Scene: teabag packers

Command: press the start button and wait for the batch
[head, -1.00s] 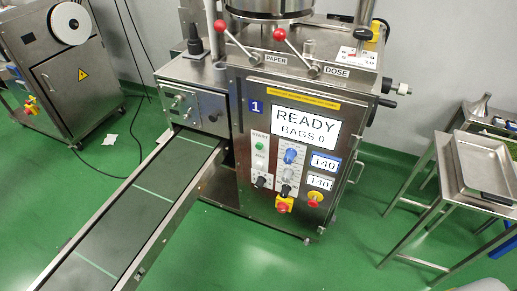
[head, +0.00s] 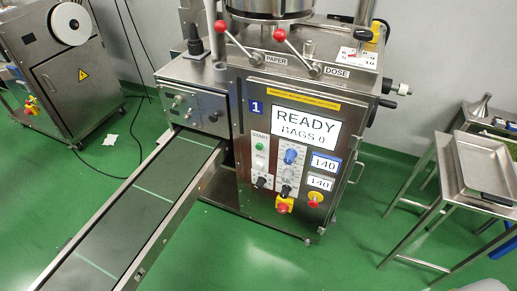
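The packing machine (head: 255,195) stands in the middle of the head view, marked with a blue number 1. Its display (head: 305,126) reads READY, BAGS 0. The green start button (head: 260,147) sits on the front panel below the START label, left of a blue knob (head: 291,156). Neither of my grippers is in view.
Two red-knobbed levers (head: 278,35) stand on top. A steel table with a tray (head: 483,165) is at the right. Another steel cabinet (head: 60,70) is at the left. Green floor lies open in front.

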